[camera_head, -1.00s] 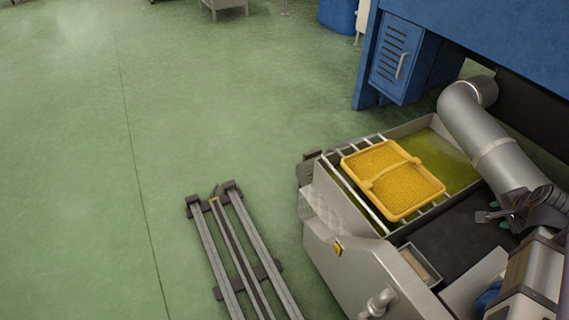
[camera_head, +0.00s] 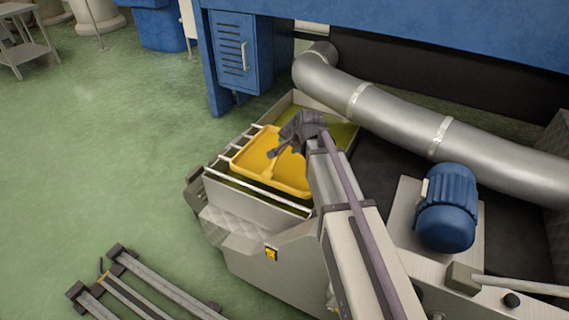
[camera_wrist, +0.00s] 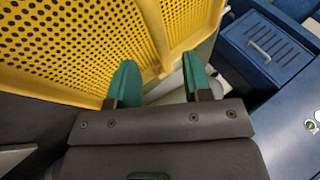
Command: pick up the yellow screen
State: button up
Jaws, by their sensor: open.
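The yellow screen (camera_head: 258,155) is a shallow perforated tray with a raised rim. It rests on metal bars across the open vat, partly hidden by my arm in the head view. My gripper (camera_head: 274,151) is over the screen there. In the wrist view the screen (camera_wrist: 75,45) fills the upper left, with its middle rib and rim close to the green fingertips. My gripper (camera_wrist: 160,82) is open there, one finger on each side of the rib's lower end. I cannot tell whether either finger touches it.
The steel vat (camera_head: 245,205) holds greenish liquid. A grey pipe (camera_head: 400,125) runs behind and right of it, and a blue motor (camera_head: 447,208) stands at right. A blue cabinet (camera_head: 235,55) is behind. Green floor (camera_head: 110,150) is open at left.

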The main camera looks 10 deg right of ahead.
aim_at(285, 147)
jog(key=b+x, duration=0.4)
jog(key=x, duration=0.1)
jog(key=shift+f, duration=0.1)
jog(key=shift+w, duration=0.1)
grip_shut()
